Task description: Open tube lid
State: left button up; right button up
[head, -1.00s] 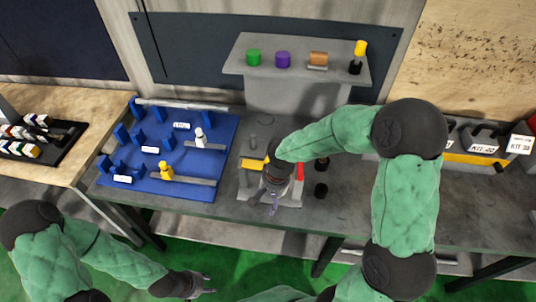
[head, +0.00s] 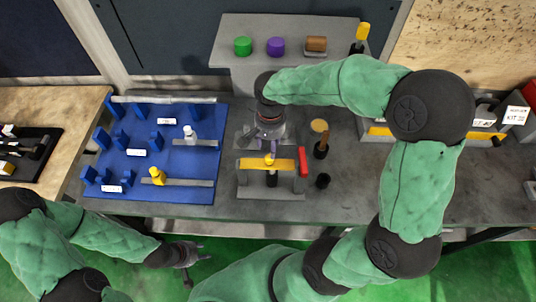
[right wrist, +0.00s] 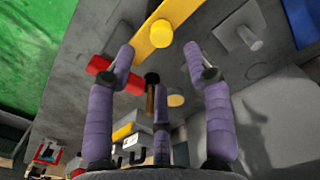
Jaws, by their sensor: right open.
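A grey fixture (head: 270,194) stands on the bench with a yellow bar (head: 284,165) across its top and a red part (head: 303,162) at its right. A dark upright piece (head: 272,180) with a yellow top (head: 269,158) stands at the bar's middle; I cannot tell whether it is the tube and lid. In the right wrist view the yellow bar (right wrist: 165,25) and a yellow knob (right wrist: 162,33) lie beyond the fingertips. My right gripper (head: 268,140) is open and empty, just behind the fixture; its purple fingers (right wrist: 160,65) are spread. My left gripper (head: 195,256) is open and empty, low in front of the bench.
A blue board (head: 195,197) with a white bottle (head: 190,132) and a yellow one (head: 157,176) lies left. A shelf (head: 225,50) behind holds green, purple and brown cylinders.

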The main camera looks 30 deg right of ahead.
aim_at(269, 157)
notch_tip(269, 157, down, 8)
jog(key=shift+w+f+b, duration=0.15)
jog(key=shift+f+b, duration=0.05)
jog(key=shift+b, duration=0.3)
jog(key=shift+c, duration=0.3)
grip_shut()
